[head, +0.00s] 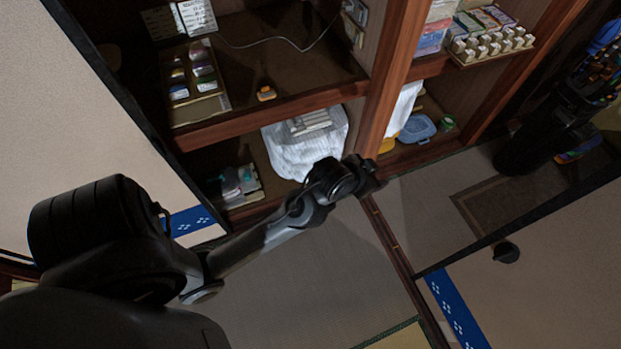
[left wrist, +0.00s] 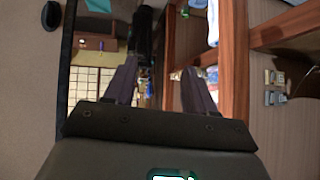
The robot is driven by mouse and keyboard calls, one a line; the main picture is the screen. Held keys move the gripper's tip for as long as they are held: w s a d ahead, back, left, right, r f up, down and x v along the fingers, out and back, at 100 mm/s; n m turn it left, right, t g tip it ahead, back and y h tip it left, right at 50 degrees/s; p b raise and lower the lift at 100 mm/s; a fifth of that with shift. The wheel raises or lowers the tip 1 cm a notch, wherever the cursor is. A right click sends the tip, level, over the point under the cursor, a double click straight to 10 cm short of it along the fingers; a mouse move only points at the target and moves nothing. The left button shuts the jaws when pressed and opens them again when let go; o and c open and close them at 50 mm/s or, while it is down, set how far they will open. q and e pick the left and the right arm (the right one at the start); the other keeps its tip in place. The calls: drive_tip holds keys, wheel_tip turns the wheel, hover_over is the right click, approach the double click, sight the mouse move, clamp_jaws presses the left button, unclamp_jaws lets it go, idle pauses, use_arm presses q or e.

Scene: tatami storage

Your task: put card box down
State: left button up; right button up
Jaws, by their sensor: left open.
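My left gripper (head: 372,176) is in front of the wooden cabinet, near the middle post. In the left wrist view, the two fingers of this gripper (left wrist: 160,80) stand apart. No object shows held between them. I cannot pick out the card box for certain. Several small coloured boxes (head: 485,18) stand on the upper right shelf, behind a row of pale blocks, and they are apart from my gripper. My right gripper is not in view.
A wooden post (head: 391,85) divides the cabinet. A white cloth-like bundle (head: 290,152) sits in the lower left compartment, and a blue container (head: 416,128) in the lower right one. A dark bin (head: 540,135) stands at right. The tatami floor (head: 320,285) in front is clear.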

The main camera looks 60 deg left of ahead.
use_arm(q)
drive_tip(key=s+d+f+g, duration=0.1)
drive_tip(key=s+f+g, duration=0.1)
drive_tip(key=s, duration=0.5)
drive_tip(key=s+d+f+m+g, duration=0.1)
drive_tip(key=s+d+f+g, duration=0.1)
drive_tip(key=s, duration=0.5)
drive_tip(key=s+d+f+g+h, duration=0.1)
drive_tip(key=s+d+f+g, duration=0.1)
drive_tip(key=s+f, duration=0.2)
drive_tip(key=s, duration=0.3)
drive_tip(key=shift+m, duration=0.3)
drive_tip(key=shift+r+p, duration=0.2)
drive_tip(key=shift+p, duration=0.1)
